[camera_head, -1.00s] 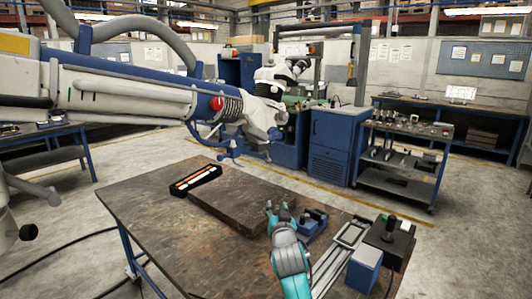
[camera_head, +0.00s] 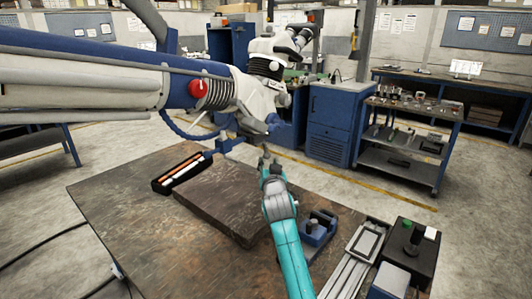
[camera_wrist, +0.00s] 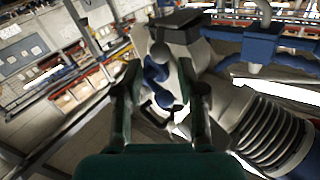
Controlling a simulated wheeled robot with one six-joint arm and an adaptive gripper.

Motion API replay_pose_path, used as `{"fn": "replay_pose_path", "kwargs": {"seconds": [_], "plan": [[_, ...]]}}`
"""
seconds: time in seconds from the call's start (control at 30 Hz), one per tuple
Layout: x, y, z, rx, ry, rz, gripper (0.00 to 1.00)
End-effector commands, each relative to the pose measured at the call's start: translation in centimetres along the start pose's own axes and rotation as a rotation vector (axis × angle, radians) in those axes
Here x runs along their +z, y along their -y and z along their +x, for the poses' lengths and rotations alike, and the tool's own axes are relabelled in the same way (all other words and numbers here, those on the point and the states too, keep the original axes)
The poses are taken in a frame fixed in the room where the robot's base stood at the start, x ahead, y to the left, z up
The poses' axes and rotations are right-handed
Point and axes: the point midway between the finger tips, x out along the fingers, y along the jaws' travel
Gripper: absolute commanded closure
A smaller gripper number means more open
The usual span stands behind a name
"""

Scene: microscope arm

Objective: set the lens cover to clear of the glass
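The microscope head (camera_head: 268,62), white with dark eyepieces, hangs on a thick white and blue arm (camera_head: 185,85) with a red knob (camera_head: 199,88). A small blue part (camera_head: 228,143) hangs below the head. My teal gripper (camera_head: 270,162) is just below the head, apart from it as far as I can see. In the wrist view my gripper (camera_wrist: 159,68) is open, with a curved blue part (camera_wrist: 159,82) showing between its fingers and a dark block (camera_wrist: 178,24) beyond. I cannot tell which part is the lens cover, nor its position against the glass.
The worktable (camera_head: 125,225) below bears a dark flat slab (camera_head: 220,200), a black tray (camera_head: 182,172) with light rods, a blue fixture (camera_head: 318,228), a metal rail and a black box (camera_head: 410,250). A blue cabinet (camera_head: 335,125) and a shelf cart (camera_head: 405,140) stand behind.

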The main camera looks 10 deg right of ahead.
Motion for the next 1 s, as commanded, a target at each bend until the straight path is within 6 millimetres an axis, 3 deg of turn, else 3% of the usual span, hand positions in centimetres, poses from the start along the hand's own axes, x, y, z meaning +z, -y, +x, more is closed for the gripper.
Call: {"fn": "replay_pose_path", "kwargs": {"seconds": [0.3, 0.5, 1.0], "plan": [[-0.1, 0.0, 5.1, 0.001, 0.000, -0.001, 0.61], [0.0, -0.1, 7.3, 0.001, 0.001, -0.001, 0.61], [0.0, -0.1, 8.4, 0.000, 0.000, -0.001, 0.61]]}}
